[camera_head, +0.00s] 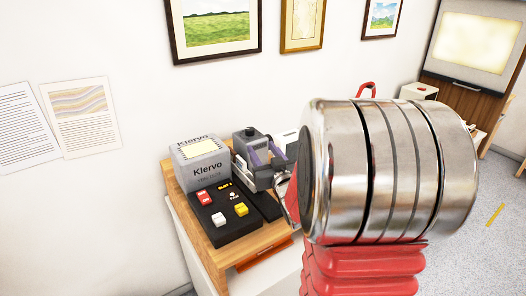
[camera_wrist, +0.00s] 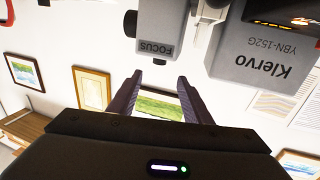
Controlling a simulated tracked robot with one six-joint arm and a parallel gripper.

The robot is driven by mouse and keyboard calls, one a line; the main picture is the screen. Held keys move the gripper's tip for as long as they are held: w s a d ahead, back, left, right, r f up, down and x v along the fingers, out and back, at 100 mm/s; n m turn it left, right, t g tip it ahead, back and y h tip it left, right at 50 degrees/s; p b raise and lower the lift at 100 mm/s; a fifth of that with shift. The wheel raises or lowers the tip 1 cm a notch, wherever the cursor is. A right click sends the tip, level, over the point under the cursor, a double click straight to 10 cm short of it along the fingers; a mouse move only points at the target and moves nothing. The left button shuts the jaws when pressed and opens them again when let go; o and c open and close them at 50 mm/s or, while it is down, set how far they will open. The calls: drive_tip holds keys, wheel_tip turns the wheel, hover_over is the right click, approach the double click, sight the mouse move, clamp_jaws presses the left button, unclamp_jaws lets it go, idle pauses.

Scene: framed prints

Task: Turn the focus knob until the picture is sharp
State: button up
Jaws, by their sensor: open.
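A grey box (camera_head: 241,141) carries a dark round knob (camera_head: 249,132) on its top. In the wrist view, which is upside down, the box labelled FOCUS (camera_wrist: 155,35) shows with the dark knob (camera_wrist: 159,61) at its end. My gripper (camera_wrist: 160,76) is open, its two purple fingers apart, with the knob near the gap between their tips. I cannot tell whether they touch it. In the head view my gripper (camera_head: 267,161) is beside the grey box, partly hidden by my arm. A screen (camera_head: 472,42) at the upper right shows a pale, blurred yellowish picture.
A grey Klervo unit (camera_head: 201,163) stands left of the knob box. A black panel (camera_head: 227,220) with red, white and yellow buttons lies in front on the wooden stand (camera_head: 245,250). Framed prints (camera_head: 215,25) hang on the wall behind.

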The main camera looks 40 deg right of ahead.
drive_tip(key=a+r+n+y, duration=0.2)
drive_tip(key=a+y, duration=0.3)
drive_tip(key=a, duration=0.4)
drive_tip(key=a+r+n+y, duration=0.2)
drive_tip(key=a+y, duration=0.2)
drive_tip(key=a, duration=0.6)
drive_tip(key=s+a+f+n+g+y, duration=0.1)
drive_tip(key=s+a+g+y, duration=0.2)
drive_tip(key=a, duration=0.4)
drive_tip(key=s+a+n+g+y, duration=0.1)
drive_tip(key=s+a+g+y, duration=0.15)
drive_tip(key=a, duration=0.35)
drive_tip(key=s+a+f+g+h, duration=0.1)
drive_tip(key=s+a+f+g, duration=0.15)
drive_tip(key=s, duration=0.35)
drive_tip(key=s+a+f+g+h, duration=0.2)
drive_tip(key=s+f+g, duration=0.15)
drive_tip(key=s, duration=0.35)
drive_tip(key=s+d+r+m+h, duration=0.1)
drive_tip(key=s+d+m+h, duration=0.1)
drive_tip(key=s+d+h, duration=0.3)
drive_tip(key=d+h, duration=0.1)
drive_tip(key=d, duration=0.2)
drive_tip(key=shift+s+m, duration=0.15)
drive_tip(key=shift+m, duration=0.15)
drive_tip(key=shift+d, duration=0.1)
drive_tip(key=shift+c, duration=0.6)
